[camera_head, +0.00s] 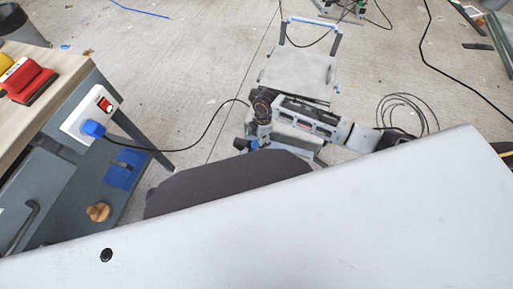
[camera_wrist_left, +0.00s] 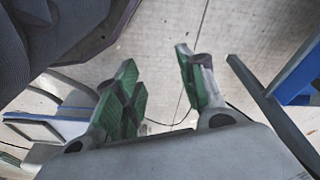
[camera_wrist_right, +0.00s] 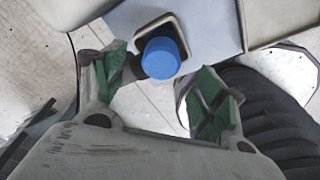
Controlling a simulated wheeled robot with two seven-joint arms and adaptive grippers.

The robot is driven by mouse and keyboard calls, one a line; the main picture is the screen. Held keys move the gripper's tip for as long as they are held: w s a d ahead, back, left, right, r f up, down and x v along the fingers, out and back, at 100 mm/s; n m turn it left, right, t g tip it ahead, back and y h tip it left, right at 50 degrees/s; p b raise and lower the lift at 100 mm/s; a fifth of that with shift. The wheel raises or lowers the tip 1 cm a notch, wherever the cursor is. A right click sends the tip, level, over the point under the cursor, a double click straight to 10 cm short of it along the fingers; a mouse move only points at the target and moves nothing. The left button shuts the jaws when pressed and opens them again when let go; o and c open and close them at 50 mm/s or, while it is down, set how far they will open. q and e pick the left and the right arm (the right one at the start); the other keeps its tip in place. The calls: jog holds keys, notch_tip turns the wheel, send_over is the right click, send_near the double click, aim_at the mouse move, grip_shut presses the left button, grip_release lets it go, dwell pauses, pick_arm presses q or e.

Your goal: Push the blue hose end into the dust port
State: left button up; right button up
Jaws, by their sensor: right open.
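A blue round piece, which looks like the hose end (camera_wrist_right: 161,58), shows in the right wrist view against a pale panel. I cannot tell how deep the blue piece sits. My right gripper (camera_wrist_right: 158,80) is open, its green-padded fingers on either side of the blue piece with gaps visible. In the head view the right gripper's fingers are not clear. My left gripper (camera_wrist_left: 160,85) is open and empty over the floor in the left wrist view; it does not show in the head view.
A grey wheeled machine (camera_head: 297,72) with a tubular handle stands mid-floor. At left is a workbench (camera_head: 62,62) with a red and yellow object (camera_head: 27,78), a socket box (camera_head: 75,125) and a blue plug (camera_head: 93,129). Black cable (camera_head: 408,103) lies coiled on the floor at right.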

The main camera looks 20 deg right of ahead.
aim_at(257, 144)
jog(key=shift+f+b, duration=0.4)
jog(key=shift+f, duration=0.45)
notch_tip(257, 144, down, 2)
jog(key=shift+s+a+f+b, duration=0.15)
jog(key=shift+f+b, duration=0.1)
jog(key=shift+b, duration=0.3)
jog(key=shift+a+f, duration=0.1)
jog(key=shift+f, duration=0.4)
pick_arm(q)
jog(key=r, duration=0.2)
jog(key=shift+w+d+r, duration=0.2)
jog(key=shift+d+r, duration=0.15)
jog(key=shift+w, duration=0.1)
pick_arm(e)
jog(key=shift+c, duration=0.2)
jog(key=c, duration=1)
jog(key=shift+r, duration=0.1)
